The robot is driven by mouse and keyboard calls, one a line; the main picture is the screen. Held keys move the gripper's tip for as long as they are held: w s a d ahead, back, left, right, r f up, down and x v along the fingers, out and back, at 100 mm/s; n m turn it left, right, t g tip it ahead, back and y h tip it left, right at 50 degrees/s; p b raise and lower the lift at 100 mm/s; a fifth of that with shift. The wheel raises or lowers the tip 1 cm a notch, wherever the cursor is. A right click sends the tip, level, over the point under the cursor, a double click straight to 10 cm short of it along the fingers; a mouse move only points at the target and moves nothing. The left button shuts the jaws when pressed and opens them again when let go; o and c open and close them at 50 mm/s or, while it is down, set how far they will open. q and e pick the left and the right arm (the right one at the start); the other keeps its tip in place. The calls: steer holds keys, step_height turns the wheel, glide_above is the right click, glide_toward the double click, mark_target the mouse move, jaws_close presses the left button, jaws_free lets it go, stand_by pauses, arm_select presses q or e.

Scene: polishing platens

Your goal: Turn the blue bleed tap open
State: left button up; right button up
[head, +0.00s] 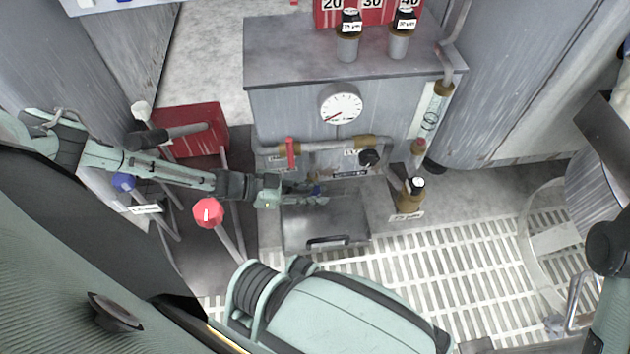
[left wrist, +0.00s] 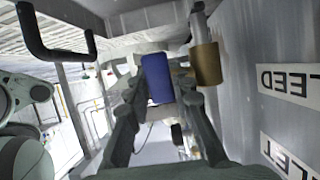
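The blue bleed tap (left wrist: 158,78) shows in the left wrist view as a blue handle between the two fingers of my left gripper (left wrist: 162,98). The fingers stand apart, one on each side of it; I cannot tell whether either touches it. A brass fitting (left wrist: 206,62) is just right of the handle. In the head view, my left gripper (head: 308,194) reaches in from the left below the gauge pipe, and a small part of the blue tap (head: 316,189) shows at its fingertips. My right gripper is not in view.
A red-handled valve (head: 291,153) and a black knob (head: 369,158) are on the pipe under a round gauge (head: 341,104). A BLEED label (left wrist: 285,82) is on the panel wall. A dark bracket handle (head: 328,241) lies below. A red knob (head: 207,212) stands left.

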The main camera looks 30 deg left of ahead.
arm_select(q)
jaws_close()
steer(key=shift+f+t+h, duration=0.15)
steer(key=shift+t+h, duration=0.35)
steer(key=shift+h, duration=0.1)
steer(key=shift+a+t+h, duration=0.1)
steer(key=shift+t+h, duration=0.7)
steer(key=shift+h, duration=0.2)
steer(key=shift+o, duration=1.7)
jaws_free()
steer(key=v, duration=0.7)
steer(key=shift+s+a, duration=0.15)
steer(key=shift+s, duration=0.05)
